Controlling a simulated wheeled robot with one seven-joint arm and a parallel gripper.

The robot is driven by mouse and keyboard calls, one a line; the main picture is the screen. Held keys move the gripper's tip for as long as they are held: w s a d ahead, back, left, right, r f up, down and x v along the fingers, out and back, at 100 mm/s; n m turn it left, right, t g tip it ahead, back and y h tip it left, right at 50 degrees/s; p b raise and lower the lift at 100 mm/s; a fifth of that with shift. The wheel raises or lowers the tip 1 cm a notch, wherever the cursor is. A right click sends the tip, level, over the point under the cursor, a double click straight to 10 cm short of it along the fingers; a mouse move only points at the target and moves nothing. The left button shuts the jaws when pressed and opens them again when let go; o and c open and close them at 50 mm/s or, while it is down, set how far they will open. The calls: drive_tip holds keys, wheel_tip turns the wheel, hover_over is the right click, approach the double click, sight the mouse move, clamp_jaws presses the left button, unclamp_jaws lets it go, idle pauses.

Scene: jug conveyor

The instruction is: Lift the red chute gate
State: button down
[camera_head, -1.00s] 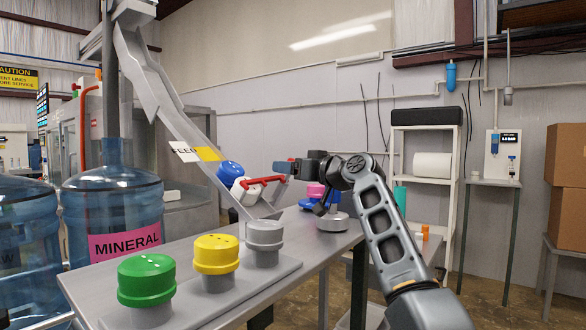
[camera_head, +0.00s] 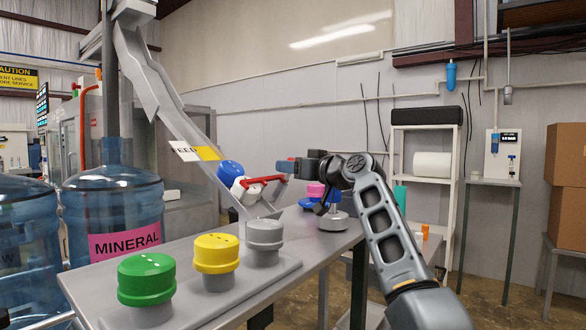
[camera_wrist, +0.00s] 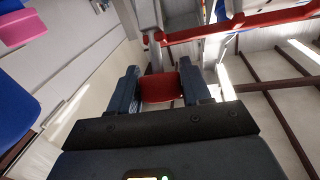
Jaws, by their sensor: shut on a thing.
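The red chute gate (camera_head: 262,180) is a bar across the lower end of the grey chute (camera_head: 192,138). My gripper (camera_head: 285,166) is at the bar's right end. In the wrist view my gripper (camera_wrist: 160,88) is shut on the gate's red grip, which sits between the two dark fingers. The gate's red bar (camera_wrist: 245,22) runs beyond the fingertips there. A blue cap (camera_head: 229,171) and a white cap (camera_head: 238,188) rest on the chute just above the gate.
Green (camera_head: 146,279), yellow (camera_head: 217,252) and grey (camera_head: 264,234) caps stand on a grey rail on the table. A pink lid (camera_head: 316,189) and blue lids are behind my arm. Large blue jugs (camera_head: 113,205) stand at the left.

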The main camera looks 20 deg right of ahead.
drive_tip(key=r, duration=0.1)
drive_tip(key=s+d+r+p, duration=0.1)
drive_tip(key=s+r, duration=0.1)
drive_tip(key=shift+d+r, duration=0.2)
drive_tip(key=shift+r, duration=0.1)
drive_tip(key=c, duration=0.6)
unclamp_jaws()
drive_tip(key=shift+b+v, duration=0.3)
drive_tip(key=shift+v, duration=3.55)
drive_tip(key=shift+f, duration=0.1)
